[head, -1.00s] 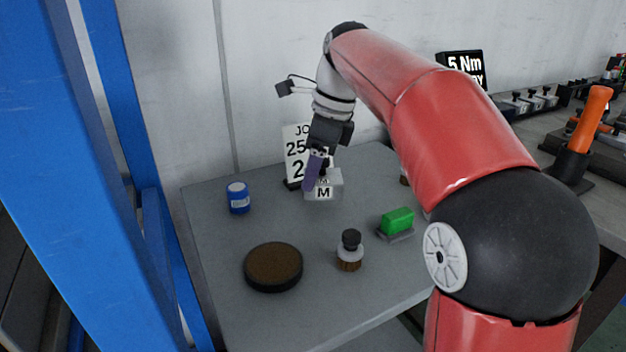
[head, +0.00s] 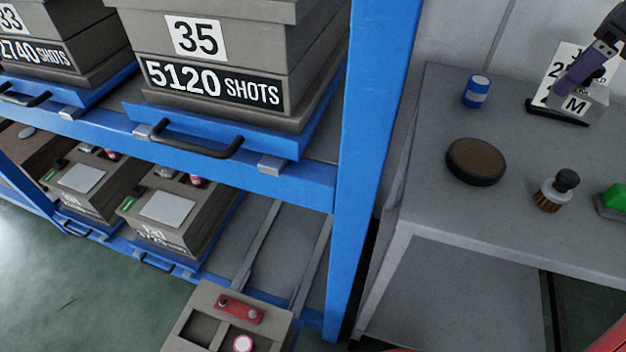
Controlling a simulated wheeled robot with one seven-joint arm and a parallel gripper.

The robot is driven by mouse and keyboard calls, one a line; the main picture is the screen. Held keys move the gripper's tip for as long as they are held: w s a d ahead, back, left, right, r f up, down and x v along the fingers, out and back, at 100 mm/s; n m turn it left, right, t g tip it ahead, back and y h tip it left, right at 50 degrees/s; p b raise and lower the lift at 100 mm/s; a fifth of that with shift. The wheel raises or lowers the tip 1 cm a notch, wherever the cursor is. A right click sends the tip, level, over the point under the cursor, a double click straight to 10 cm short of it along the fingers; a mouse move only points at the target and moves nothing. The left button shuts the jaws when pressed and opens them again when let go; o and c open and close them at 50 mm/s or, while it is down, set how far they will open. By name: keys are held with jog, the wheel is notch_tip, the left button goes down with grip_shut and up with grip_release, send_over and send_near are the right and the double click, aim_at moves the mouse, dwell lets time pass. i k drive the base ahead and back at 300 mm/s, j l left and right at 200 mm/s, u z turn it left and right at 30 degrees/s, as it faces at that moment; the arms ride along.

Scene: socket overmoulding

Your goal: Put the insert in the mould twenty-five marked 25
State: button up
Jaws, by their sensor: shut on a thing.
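Behind stands a white job card (head: 551,77), partly covered, with a 2 readable. No mould marked 25 can be read. A large grey mould marked 35 (head: 215,60) stands on the blue rack, with another mould (head: 35,48) whose number ends in 3 at its left.
A blue-and-white jar (head: 476,92), a round brown-topped pad (head: 476,162), a dark-capped brush (head: 556,190) and a green block (head: 614,198) sit on the table (head: 440,190). A blue rack post (head: 375,150) stands between table and moulds. An open grey box (head: 190,325) juts out low.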

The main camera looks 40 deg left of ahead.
aim_at(202, 331)
jog(key=k+l+u, duration=0.2)
jog(key=u, duration=0.25)
jog(key=k+l+u, duration=0.25)
jog(key=u, duration=0.2)
jog(key=k+l+u, duration=0.15)
jog(key=u, duration=0.3)
jog(key=i+j+u, duration=0.1)
jog(key=j+u, duration=0.15)
jog(key=u, duration=0.25)
jog(key=i+j+u, duration=0.1)
jog(key=u, duration=0.4)
jog(key=i+j+u, duration=0.15)
jog(key=u, duration=0.35)
jog(key=j, duration=0.1)
